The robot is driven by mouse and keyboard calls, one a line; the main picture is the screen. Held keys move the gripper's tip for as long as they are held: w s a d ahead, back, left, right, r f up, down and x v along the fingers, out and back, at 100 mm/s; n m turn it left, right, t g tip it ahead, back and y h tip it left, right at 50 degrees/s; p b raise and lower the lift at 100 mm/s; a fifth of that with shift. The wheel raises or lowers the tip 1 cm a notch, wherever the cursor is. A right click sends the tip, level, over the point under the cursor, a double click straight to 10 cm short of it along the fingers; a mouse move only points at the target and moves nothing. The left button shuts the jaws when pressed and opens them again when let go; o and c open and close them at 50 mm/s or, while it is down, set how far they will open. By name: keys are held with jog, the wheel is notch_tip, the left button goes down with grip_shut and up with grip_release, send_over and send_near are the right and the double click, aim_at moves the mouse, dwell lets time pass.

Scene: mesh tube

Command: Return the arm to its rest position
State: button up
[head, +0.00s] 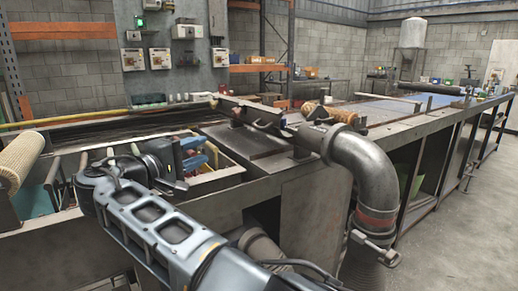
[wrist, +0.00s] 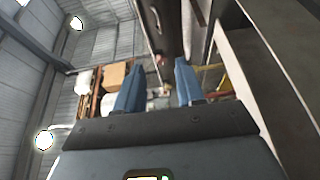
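My gripper (wrist: 159,64) shows in the wrist view with its two blue fingers apart and nothing between them. In the head view my arm (head: 165,230) reaches from the bottom edge up and left, bent at a joint on the left. Its dark wrist end (head: 150,160) is over or in front of an open-topped bin (head: 225,172) at the side of the bench. A pale mesh tube (head: 20,160) stands tilted at the far left edge, apart from the arm.
A large grey elbow pipe (head: 365,165) rises right of my arm. The long metal bench (head: 400,122) runs to the back right, with a brown roll (head: 335,114) on it. Electrical boxes (head: 160,58) hang on the block wall. Open floor (head: 445,225) lies at the right.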

jog(key=s+d+f+n+g+y+p, duration=0.15)
jog(key=s+f+y, duration=0.3)
jog(key=f, duration=0.95)
jog(key=s+f+n+g+y, duration=0.1)
jog(key=s+f+g+y, duration=0.3)
jog(key=f, duration=1)
jog(key=s+d+f+m+y, duration=0.25)
jog(key=s+f, duration=0.35)
jog(key=s, duration=0.3)
jog(key=s+d+f+m+y, duration=0.1)
jog(key=s+d+f, duration=0.4)
jog(key=s, duration=0.4)
jog(key=s+d+r+m+t+y+p, duration=0.1)
jog(key=s+d+r+m, duration=0.15)
jog(key=s+d, duration=0.5)
jog(key=s+d+r+m+t+p, duration=0.1)
jog(key=s+d+r+m, duration=0.3)
jog(key=s, duration=0.7)
jog(key=s+d+r+m+t+h, duration=0.1)
jog(key=s+d+r+m, duration=0.1)
jog(key=s+d+r, duration=0.4)
jog(key=s+d+r+m+t+h+p, duration=0.1)
jog(key=s+d+r+t+h, duration=0.1)
jog(key=s+d+r, duration=0.5)
notch_tip(320, 180, up, 5)
jog(key=shift+s+d+r+m+p, duration=0.2)
jog(key=shift+s+d+m+p, duration=0.15)
jog(key=shift+d, duration=0.65)
